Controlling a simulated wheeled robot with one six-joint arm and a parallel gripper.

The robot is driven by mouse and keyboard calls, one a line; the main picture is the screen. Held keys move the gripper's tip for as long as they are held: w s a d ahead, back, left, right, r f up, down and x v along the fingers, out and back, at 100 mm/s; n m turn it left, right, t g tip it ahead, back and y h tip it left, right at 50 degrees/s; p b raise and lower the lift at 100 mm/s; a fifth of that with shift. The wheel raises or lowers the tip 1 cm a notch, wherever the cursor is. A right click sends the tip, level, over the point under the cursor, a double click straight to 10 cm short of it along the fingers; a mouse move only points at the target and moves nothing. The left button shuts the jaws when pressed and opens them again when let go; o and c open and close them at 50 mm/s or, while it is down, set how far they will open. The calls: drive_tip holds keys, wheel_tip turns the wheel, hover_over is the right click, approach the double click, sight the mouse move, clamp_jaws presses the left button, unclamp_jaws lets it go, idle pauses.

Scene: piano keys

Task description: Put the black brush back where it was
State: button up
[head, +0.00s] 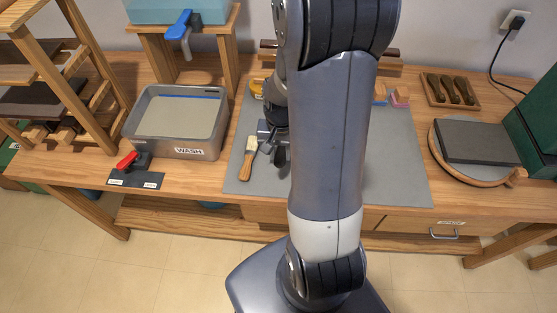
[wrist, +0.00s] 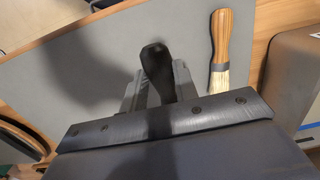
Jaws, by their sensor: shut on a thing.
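My gripper (wrist: 156,88) is shut on the black brush (wrist: 156,62), whose dark rounded handle end sticks out between the fingers in the wrist view. The rest of the brush is hidden behind the gripper. In the head view my gripper (head: 267,132) is at the left part of the grey mat (head: 232,178), partly hidden by my arm. A dark end of the brush (head: 281,160) shows just below it. I cannot tell whether the brush touches the mat.
A wooden-handled brush with pale bristles (head: 248,158) lies on the mat close left of my gripper. A grey WASH tray (head: 212,146) stands further left, with a red-handled switch (head: 127,160) before it. A round wooden turntable (head: 440,160) with a dark slab stands right.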

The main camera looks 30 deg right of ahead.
sight(280, 177)
drive_tip(key=shift+f, duration=4.4)
drive_tip(key=shift+f, duration=0.15)
drive_tip(key=o, duration=1)
drive_tip(key=shift+c, duration=0.2)
drive_tip(key=shift+r, duration=0.2)
wheel_tip(280, 177, up, 12)
drive_tip(key=shift+f, duration=0.1)
